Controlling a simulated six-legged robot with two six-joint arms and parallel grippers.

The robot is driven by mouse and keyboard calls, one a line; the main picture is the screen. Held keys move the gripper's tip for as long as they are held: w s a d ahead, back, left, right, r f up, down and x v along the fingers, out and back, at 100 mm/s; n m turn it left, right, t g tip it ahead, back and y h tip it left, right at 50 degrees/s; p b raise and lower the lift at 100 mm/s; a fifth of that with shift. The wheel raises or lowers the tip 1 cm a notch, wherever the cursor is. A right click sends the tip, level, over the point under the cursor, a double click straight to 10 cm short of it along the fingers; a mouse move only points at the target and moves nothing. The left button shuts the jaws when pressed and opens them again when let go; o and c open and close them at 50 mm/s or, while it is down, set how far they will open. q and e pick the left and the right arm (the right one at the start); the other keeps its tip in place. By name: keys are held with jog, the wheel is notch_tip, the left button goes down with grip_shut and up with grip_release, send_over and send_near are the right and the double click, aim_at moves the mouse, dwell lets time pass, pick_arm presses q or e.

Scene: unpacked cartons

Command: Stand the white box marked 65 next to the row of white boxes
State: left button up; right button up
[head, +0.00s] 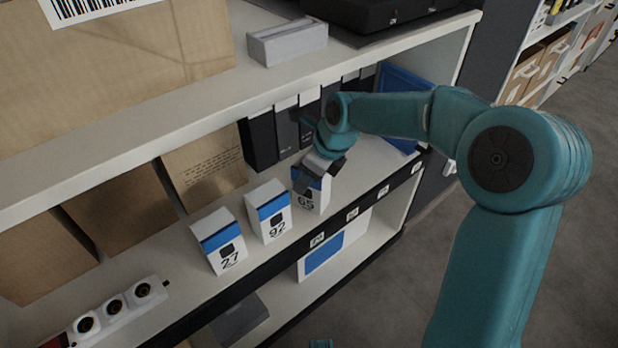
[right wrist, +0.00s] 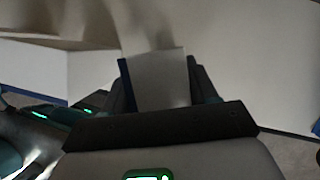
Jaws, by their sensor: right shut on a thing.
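The white box marked 65 (head: 309,203), with a blue band partly covered, is upright at the shelf's front, to the right of the row. My right gripper (head: 319,171) is shut on its top from above. The right wrist view shows the pale box (right wrist: 160,82) between the fingers. I cannot tell whether its base touches the shelf. The row is the white box marked 92 (head: 269,212) and the white box marked 27 (head: 218,242), both upright with blue bands. A gap separates 65 from 92. My left gripper is not in view.
Dark binders (head: 262,140) stand behind box 65, with a blue panel (head: 404,84) to their right. Cardboard cartons (head: 205,170) stand behind the row. A white socket strip (head: 116,306) lies at the left. The upper shelf (head: 215,100) overhangs, and a dark label strip (head: 338,222) edges the lower shelf.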

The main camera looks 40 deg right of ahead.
jog(key=shift+f, duration=0.15)
jog(key=o, duration=1.2)
